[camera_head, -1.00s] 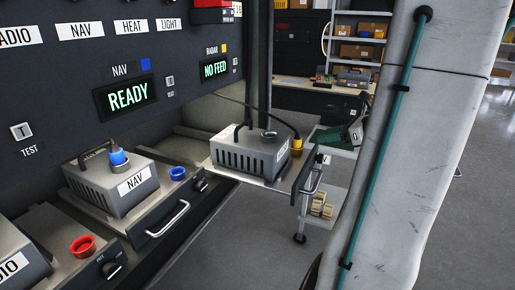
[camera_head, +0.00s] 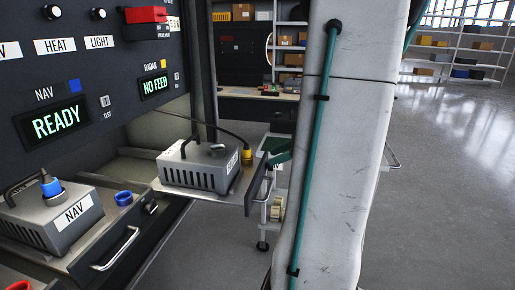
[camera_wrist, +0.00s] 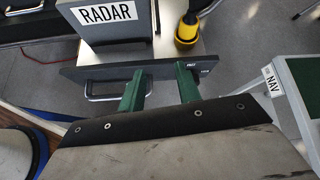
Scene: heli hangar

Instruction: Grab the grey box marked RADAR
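The grey RADAR box (camera_head: 190,172) has a vented side, a black top handle and a round top socket. It sits on a pulled-out tray (camera_head: 212,197) at the rack. In the wrist view the RADAR box (camera_wrist: 100,40) is at the top, its white label facing me. My gripper (camera_wrist: 160,74) shows two green fingers spread apart with nothing held between them. The fingertips overlap the tray's dark front panel (camera_wrist: 222,63) in the picture, short of the box; whether they touch it I cannot tell. The panel's handle (camera_wrist: 92,92) is beside the left finger.
A yellow cable plug (camera_wrist: 187,32) is right of the box. A grey NAV box (camera_head: 45,215) with a blue plug is at left. The rack displays read READY (camera_head: 58,122) and NO FEED (camera_head: 155,88). A small cart (camera_head: 270,212) stands beyond the tray. Open floor (camera_head: 440,180) lies right.

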